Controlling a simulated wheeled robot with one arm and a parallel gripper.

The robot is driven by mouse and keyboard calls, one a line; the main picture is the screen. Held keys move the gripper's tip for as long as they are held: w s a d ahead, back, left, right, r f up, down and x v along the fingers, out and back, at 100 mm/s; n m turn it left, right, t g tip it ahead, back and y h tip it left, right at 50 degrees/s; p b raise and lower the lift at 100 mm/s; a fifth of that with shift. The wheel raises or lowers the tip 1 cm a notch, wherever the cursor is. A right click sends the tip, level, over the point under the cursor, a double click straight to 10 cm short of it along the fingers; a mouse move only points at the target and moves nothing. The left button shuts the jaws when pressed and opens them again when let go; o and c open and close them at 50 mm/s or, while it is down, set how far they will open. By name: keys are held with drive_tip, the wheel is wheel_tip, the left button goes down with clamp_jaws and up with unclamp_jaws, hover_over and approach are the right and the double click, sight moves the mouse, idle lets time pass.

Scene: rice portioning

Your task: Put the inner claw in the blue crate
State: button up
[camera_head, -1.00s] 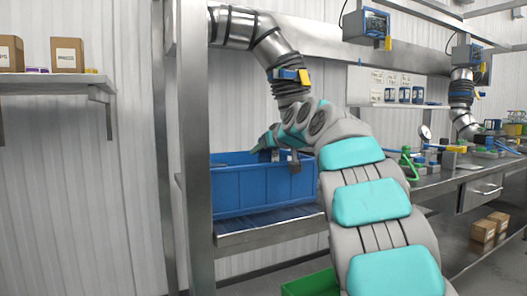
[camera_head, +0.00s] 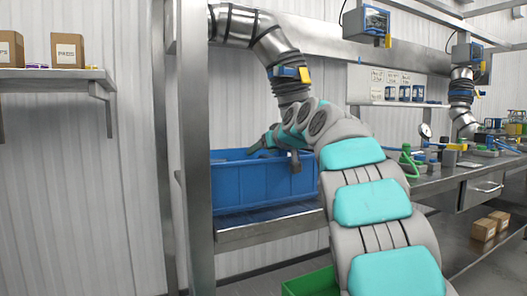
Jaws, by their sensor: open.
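The blue crate (camera_head: 262,188) stands on a metal shelf behind the upright post. My gripper (camera_head: 276,154) is at the crate's top, over its right half, with one finger in front of the near rim. It is open, and I see nothing held in it. I cannot make out the inner claw; the crate's front wall and my gripper hide most of the crate's inside.
A steel post (camera_head: 196,150) stands just left of the crate. A green bin (camera_head: 312,284) is low in front. The workbench (camera_head: 440,180) with tools and hoses runs to the right. A duct (camera_head: 285,70) hangs above the crate. A shelf (camera_head: 60,74) with boxes is at left.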

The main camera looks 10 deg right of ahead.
drive_tip(key=shift+r, duration=0.1)
drive_tip(key=shift+r+p, duration=0.55)
drive_tip(key=shift+p, duration=0.15)
drive_tip(key=shift+s+d+r, duration=0.1)
drive_tip(key=shift+s+r, duration=0.05)
drive_tip(key=b+v, duration=0.1)
drive_tip(key=v, duration=1)
drive_tip(key=shift+s+b, duration=0.35)
